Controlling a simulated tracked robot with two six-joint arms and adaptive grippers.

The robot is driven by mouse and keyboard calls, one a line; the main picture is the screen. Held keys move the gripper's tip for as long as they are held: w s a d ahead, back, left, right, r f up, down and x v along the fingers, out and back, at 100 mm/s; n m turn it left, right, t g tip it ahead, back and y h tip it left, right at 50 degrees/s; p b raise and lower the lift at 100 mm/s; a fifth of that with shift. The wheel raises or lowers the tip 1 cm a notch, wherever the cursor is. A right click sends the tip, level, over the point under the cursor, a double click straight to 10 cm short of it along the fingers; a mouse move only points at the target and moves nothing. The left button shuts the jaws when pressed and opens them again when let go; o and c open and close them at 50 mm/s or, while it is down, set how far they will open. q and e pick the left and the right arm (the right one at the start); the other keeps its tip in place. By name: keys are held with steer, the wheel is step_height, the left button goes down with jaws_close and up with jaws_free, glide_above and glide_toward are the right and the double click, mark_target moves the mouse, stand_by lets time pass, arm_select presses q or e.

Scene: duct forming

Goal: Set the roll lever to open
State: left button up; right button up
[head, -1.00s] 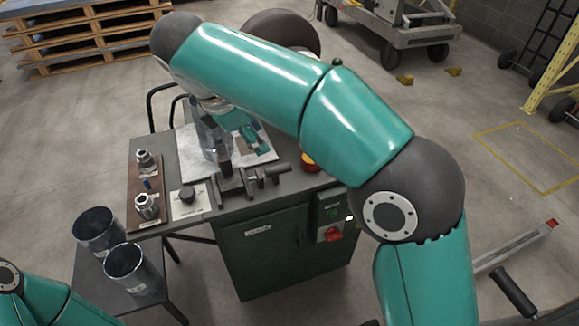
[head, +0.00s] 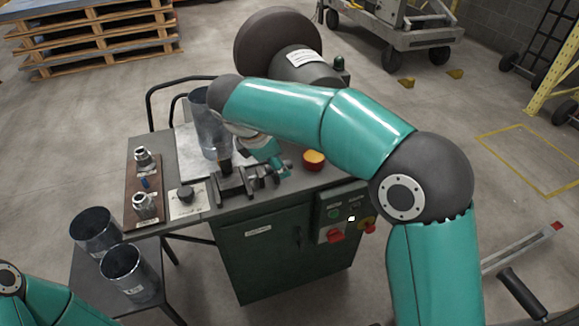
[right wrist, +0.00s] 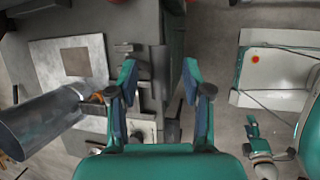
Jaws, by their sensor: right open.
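A dark metal mechanism (head: 240,183) with several short levers and rods sits on the front edge of the bench; which part is the roll lever I cannot tell for sure. A dark upright handle (head: 226,165) rises at its back left. My right gripper (head: 277,162) is open just above and behind the mechanism's right end. In the right wrist view its two fingers (right wrist: 160,88) are spread apart with nothing held; the mechanism (right wrist: 148,95) lies below and between them. Contact cannot be told. My left gripper is out of view; only part of that arm shows at lower left.
A grey metal tube (head: 207,128) stands behind the mechanism, close to my right wrist. Two open cylinders (head: 131,270) stand lower left.

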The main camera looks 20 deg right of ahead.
steer(key=shift+x, duration=1.8)
jaws_close()
